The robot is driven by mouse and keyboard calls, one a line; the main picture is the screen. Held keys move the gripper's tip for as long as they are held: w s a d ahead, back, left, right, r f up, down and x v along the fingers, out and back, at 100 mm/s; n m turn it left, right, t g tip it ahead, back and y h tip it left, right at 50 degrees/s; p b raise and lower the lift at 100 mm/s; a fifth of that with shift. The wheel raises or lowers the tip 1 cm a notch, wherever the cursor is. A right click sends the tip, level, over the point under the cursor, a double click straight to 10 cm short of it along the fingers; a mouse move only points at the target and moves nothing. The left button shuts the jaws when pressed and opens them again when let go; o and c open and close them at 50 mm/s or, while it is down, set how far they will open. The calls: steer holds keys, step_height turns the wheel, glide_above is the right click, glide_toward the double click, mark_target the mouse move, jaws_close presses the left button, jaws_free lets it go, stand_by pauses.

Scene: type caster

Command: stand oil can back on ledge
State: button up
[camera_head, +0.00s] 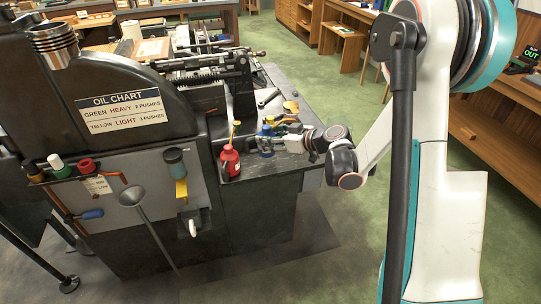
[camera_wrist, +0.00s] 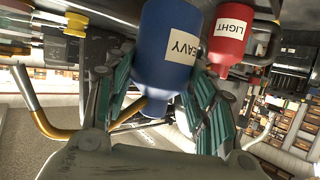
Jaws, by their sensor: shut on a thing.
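A blue oil can labelled HEAVY (camera_wrist: 165,55) sits between the fingers of my gripper (camera_wrist: 160,75) in the wrist view. The fingers are shut on its sides. A red oil can labelled LIGHT (camera_head: 230,161) stands on the ledge to the left of my gripper. It also shows in the wrist view (camera_wrist: 230,30), beside the blue can. Whether the blue can touches the ledge cannot be told.
The machine with its OIL CHART sign (camera_head: 122,110) stands at left. Green floor is open at right.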

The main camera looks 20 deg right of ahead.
mark_target(273, 155)
steer(key=shift+f+b, duration=1)
steer(key=shift+f, duration=1.7)
steer(key=shift+r, duration=0.1)
steer(key=o, duration=1.2)
steer(key=shift+s+d+r+p, duration=0.25)
steer(key=shift+s+d+p, duration=0.05)
steer(key=shift+s, duration=0.1)
steer(key=p+v, duration=0.3)
steer(key=v, duration=0.8)
steer(key=shift+p, duration=0.3)
steer(key=shift+a, duration=0.15)
